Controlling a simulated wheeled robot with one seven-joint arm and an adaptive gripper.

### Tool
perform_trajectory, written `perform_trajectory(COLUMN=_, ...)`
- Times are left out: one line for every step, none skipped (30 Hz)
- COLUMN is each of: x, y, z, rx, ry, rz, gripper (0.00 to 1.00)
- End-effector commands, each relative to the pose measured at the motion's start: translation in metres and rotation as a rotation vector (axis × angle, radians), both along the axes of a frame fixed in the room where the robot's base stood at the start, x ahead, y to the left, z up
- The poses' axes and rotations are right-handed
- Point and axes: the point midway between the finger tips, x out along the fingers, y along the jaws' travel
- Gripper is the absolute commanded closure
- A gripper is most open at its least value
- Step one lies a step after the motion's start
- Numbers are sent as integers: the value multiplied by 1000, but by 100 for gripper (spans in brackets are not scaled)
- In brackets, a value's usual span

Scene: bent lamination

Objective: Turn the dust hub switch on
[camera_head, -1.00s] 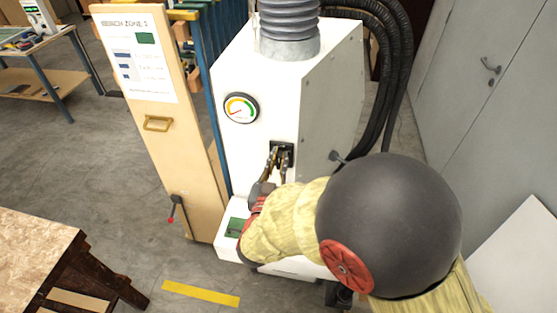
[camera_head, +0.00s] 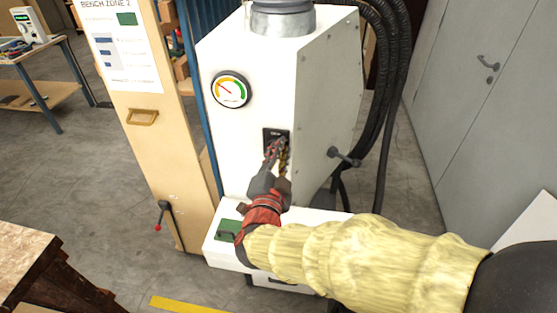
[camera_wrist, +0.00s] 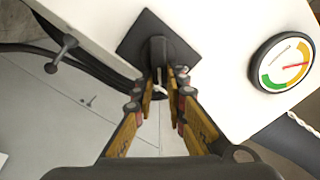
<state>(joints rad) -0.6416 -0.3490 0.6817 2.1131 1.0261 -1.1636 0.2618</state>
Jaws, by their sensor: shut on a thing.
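The dust hub (camera_head: 245,60) is a white cabinet with a grey duct collar on top. Its switch plate (camera_head: 270,134) is small and black on the front face, below the round gauge (camera_head: 230,89). My gripper (camera_head: 276,147) is at the plate, its fingers covering much of it. In the wrist view the black plate (camera_wrist: 130,48) shows with a dark switch knob (camera_wrist: 158,52) standing out from it. My fingertips (camera_wrist: 160,82) are closed in on the knob's near end. The gauge also shows in the wrist view (camera_wrist: 285,64), its red needle off to one side.
A wooden panel with a notice (camera_head: 122,50) stands left of the hub. A lever handle (camera_head: 343,157) sticks out from the hub's right side, with black hoses (camera_head: 385,80) behind. A workbench corner (camera_head: 30,245) is at lower left. Grey doors (camera_head: 462,100) stand at right.

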Motion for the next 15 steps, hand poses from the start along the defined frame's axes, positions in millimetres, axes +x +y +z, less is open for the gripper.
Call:
perform_trajectory(x=0, y=-1, z=-6, rx=30, ry=-8, rz=0, gripper=100)
perform_trajectory(x=-1, y=-1, z=-6, rx=49, ry=-13, rz=1, gripper=100)
perform_trajectory(x=-1, y=-1, z=-6, rx=72, ry=-19, rz=1, gripper=100)
perform_trajectory(x=-1, y=-2, z=-6, rx=88, ry=-23, rz=1, gripper=100)
perform_trajectory(x=-1, y=-2, z=-6, rx=103, ry=-28, rz=0, gripper=100)
perform_trajectory(x=-1, y=-2, z=-7, rx=121, ry=-32, rz=-1, gripper=100)
perform_trajectory(x=-1, y=-3, z=-7, rx=134, ry=-35, rz=-1, gripper=100)
perform_trajectory(x=-1, y=-3, z=-7, rx=146, ry=-38, rz=-1, gripper=100)
perform_trajectory(x=-1, y=-3, z=-7, rx=160, ry=-41, rz=0, gripper=100)
perform_trajectory(x=-1, y=-3, z=-7, rx=169, ry=-43, rz=0, gripper=100)
perform_trajectory(x=-1, y=-3, z=-7, rx=177, ry=-45, rz=0, gripper=100)
perform_trajectory(x=-1, y=-3, z=-7, rx=187, ry=-48, rz=0, gripper=100)
perform_trajectory(x=-1, y=-3, z=-7, rx=193, ry=-48, rz=0, gripper=100)
perform_trajectory(x=-1, y=-4, z=-7, rx=197, ry=-49, rz=0, gripper=100)
perform_trajectory(x=-1, y=-4, z=-7, rx=202, ry=-50, rz=0, gripper=100)
